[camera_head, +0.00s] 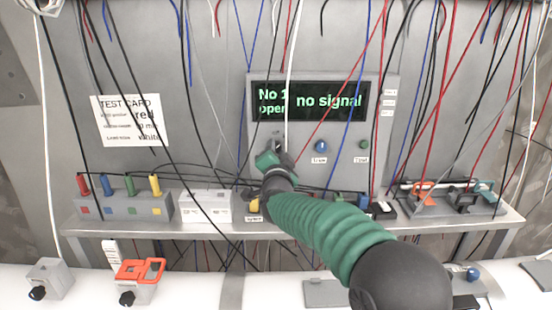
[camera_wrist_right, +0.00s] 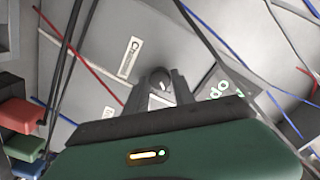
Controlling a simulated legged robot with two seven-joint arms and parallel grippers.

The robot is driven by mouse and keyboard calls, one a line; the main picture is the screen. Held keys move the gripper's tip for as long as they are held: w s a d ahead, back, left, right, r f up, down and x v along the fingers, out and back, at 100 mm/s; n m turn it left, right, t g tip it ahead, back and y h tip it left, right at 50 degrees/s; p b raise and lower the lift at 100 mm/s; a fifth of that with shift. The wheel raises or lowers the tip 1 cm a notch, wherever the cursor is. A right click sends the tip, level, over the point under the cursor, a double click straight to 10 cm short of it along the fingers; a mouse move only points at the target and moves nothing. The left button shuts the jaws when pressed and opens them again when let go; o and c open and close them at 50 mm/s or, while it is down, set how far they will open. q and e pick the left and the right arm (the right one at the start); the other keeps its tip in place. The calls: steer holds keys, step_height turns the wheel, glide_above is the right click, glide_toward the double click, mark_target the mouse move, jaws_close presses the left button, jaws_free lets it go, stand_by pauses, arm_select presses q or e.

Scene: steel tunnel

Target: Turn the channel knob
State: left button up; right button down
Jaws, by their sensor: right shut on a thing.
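The channel knob (camera_wrist_right: 159,79) is a small dark grey knob on the grey panel, between my right gripper's fingertips in the wrist view. A small white label (camera_wrist_right: 131,57) stands beside it. My right gripper (camera_wrist_right: 160,92) is shut on the knob. In the head view my right gripper (camera_head: 276,147) reaches up to the lower left of the panel box (camera_head: 387,80) and mostly hides the knob. The box's dark display (camera_head: 333,101) reads "No 1 open" and "no signal" in green. My left gripper is not in view.
A blue knob (camera_head: 321,146) and a green button (camera_head: 364,145) sit right of my gripper. A block with coloured plugs (camera_head: 123,207) and a white box (camera_head: 205,207) stand on the shelf (camera_head: 100,228). Many loose wires hang in front of the panel.

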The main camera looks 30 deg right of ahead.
stand_by(0.3)
steer(key=c, duration=1.5)
jaws_free()
steer(key=o, duration=0.4)
steer(key=shift+w+d+f, duration=0.1)
steer(key=shift+w+f, duration=0.05)
steer(key=shift+w, duration=0.1)
steer(key=shift+o, duration=0.2)
steer(key=shift+s, duration=0.1)
steer(key=b+v, duration=0.3)
steer(key=v, duration=1.3)
steer(key=shift+s, duration=0.3)
